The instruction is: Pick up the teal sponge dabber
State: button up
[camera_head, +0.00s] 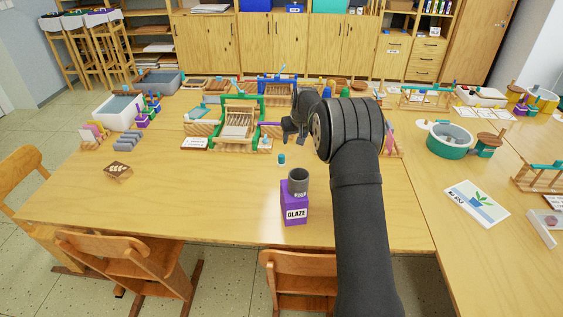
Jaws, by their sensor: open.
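A small teal cylinder (281,159), which looks like the teal sponge dabber, stands on the wooden table, behind the purple glaze box. It is too small to make out its detail. My gripper (289,131) is just above and behind it in the picture, at the end of my dark arm that reaches in from the front right. The gripper is dark and open, with nothing seen between its fingers. It appears apart from the teal cylinder. My wrist hides part of the table to its right.
A purple GLAZE box (294,213) with a grey cup (298,182) on top stands in front. A green-framed loom (238,122) stands left of my gripper. A wooden stamp block (118,172) lies at left. The table's front left is mostly clear.

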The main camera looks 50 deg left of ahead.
jog(key=s+a+r, duration=0.1)
jog(key=a, duration=0.1)
send_near(282, 156)
jog(key=x, duration=0.9)
dwell(0.4)
jog(key=c, duration=1.1)
jog(key=shift+o, duration=0.2)
